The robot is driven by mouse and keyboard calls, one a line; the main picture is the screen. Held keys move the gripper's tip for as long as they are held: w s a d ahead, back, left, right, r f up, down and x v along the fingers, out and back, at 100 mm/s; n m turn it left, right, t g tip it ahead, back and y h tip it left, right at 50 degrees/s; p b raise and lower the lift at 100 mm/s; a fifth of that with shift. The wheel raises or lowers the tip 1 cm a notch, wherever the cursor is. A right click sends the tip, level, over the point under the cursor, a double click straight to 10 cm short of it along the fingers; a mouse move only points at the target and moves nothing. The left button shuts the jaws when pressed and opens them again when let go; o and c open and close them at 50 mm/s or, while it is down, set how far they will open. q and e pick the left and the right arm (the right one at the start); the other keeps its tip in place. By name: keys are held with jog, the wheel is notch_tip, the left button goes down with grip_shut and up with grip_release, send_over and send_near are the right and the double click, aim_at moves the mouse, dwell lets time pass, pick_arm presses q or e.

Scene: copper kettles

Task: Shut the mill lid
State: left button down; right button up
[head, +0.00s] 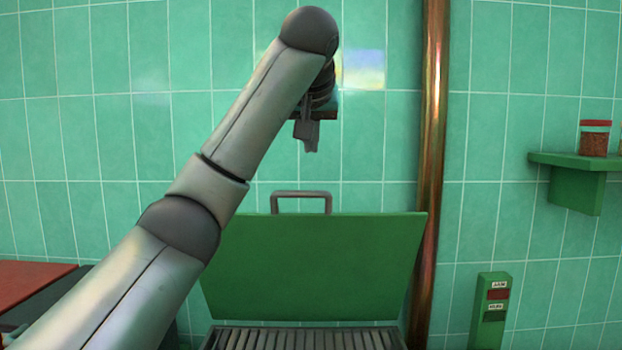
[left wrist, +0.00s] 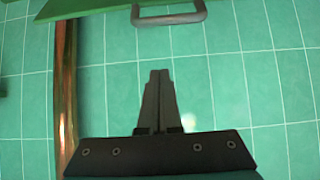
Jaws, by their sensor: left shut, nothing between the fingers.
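The green mill lid (head: 310,265) stands raised behind a slatted grate (head: 300,338), leaning near the tiled wall. A grey handle (head: 301,194) rises from its top edge. In the left wrist view the lid's edge (left wrist: 85,8) and the handle (left wrist: 168,17) show at the top. My left gripper (head: 311,150) is above the lid and handle, pointing down, apart from both. Its fingers are shut and empty, as the left wrist view (left wrist: 158,75) also shows. My left arm hides the lid's left part. My right gripper is not in view.
A copper pipe (head: 430,150) runs up the wall right of the lid. A green shelf (head: 573,163) with a red-lidded jar (head: 595,138) is at the right. A green switch box (head: 490,310) stands lower right. A red surface (head: 30,280) lies at the left.

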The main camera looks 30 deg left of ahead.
pick_arm(q)
jog(key=w+a+f+p, duration=0.1)
jog(key=f, duration=0.1)
jog(key=w+a+f+p, duration=0.1)
jog(key=w+f, duration=0.1)
jog(key=w+a+f+p, duration=0.1)
jog(key=f, duration=0.2)
jog(key=shift+w+p, duration=0.35)
jog(key=shift+p, duration=0.05)
jog(key=shift+s+d+f, duration=0.35)
jog(key=shift+s+f, duration=0.15)
jog(key=shift+s, duration=0.1)
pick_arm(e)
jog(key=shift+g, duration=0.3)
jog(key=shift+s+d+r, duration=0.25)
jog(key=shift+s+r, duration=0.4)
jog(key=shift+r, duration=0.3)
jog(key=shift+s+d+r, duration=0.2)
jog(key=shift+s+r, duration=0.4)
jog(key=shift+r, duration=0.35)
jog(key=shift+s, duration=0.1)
